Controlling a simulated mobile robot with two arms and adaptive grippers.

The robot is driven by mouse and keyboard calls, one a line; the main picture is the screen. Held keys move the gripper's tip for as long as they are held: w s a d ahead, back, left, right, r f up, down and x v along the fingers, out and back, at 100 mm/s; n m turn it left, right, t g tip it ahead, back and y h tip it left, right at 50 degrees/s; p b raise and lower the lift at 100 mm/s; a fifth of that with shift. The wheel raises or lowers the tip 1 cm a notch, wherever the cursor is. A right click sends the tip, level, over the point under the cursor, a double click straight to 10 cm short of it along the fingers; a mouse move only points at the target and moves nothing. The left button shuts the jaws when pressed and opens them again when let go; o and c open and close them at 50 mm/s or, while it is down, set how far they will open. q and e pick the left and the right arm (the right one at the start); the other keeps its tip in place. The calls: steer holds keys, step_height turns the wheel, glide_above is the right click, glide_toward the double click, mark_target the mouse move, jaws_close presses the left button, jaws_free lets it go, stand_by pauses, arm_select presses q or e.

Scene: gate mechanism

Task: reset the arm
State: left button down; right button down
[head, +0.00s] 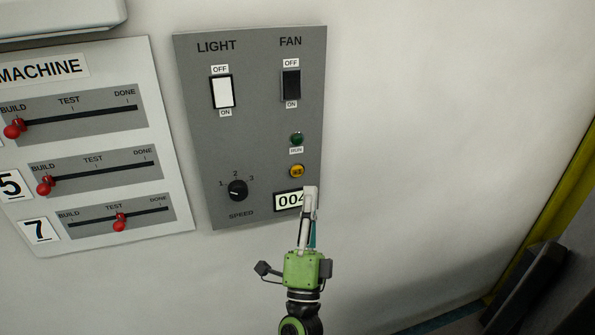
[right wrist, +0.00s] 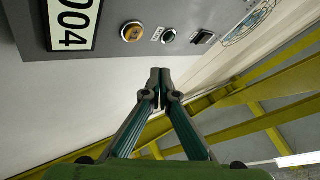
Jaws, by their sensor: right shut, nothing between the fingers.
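My right gripper (head: 310,190) is in front of the lower right of a grey control panel (head: 262,60), and its fingers cover the right end of the display (head: 289,201) reading 004. The fingers are shut and empty; the closed tips also show in the right wrist view (right wrist: 160,73). A yellow button (head: 297,171) is just above the fingertips in the head view. In the right wrist view the yellow button (right wrist: 132,32) and the panel (right wrist: 115,12) are apart from the tips in the picture. My left gripper is not in view.
The panel also has a green RUN button (head: 296,139), a white LIGHT switch (head: 222,92), a black FAN switch (head: 291,85) and a SPEED knob (head: 237,190). A slider board (head: 165,150) with red knobs is at left. The wall at right is bare.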

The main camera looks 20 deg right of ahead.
stand_by(0.3)
steer(key=w+a+f+n+g+y, duration=0.1)
steer(key=a+f+n+g+y, duration=0.2)
steer(key=f, duration=0.6)
steer(key=f+n+y+b, duration=0.1)
steer(key=f+n+y, duration=0.35)
steer(key=f, duration=0.45)
steer(key=w+a+f+n+g+y, duration=0.1)
steer(key=a+f+n+g+y, duration=0.15)
steer(key=f+n, duration=0.45)
steer(key=s+d+f+n+g+y, duration=0.1)
steer(key=s+f+g, duration=0.3)
steer(key=f, duration=0.8)
steer(key=s+f+n+g+y, duration=0.15)
steer(key=s+f, duration=0.45)
steer(key=f, duration=0.7)
steer(key=s+d+f+n+g+h, duration=0.1)
steer(key=s+d+f+g, duration=0.2)
steer(key=s+f, duration=0.5)
steer(key=s+d+f+n+g+h+b, duration=0.1)
steer(key=s+d+f+g, duration=0.3)
steer(key=s, duration=1.5)
steer(key=s+d+f+n+g+h+b, duration=0.1)
steer(key=s+d+f+n+g, duration=0.2)
steer(key=s+f, duration=1)
steer(key=shift+s+d+g, duration=0.25)
steer(key=shift+d+g, duration=0.25)
steer(key=shift+g, duration=0.7)
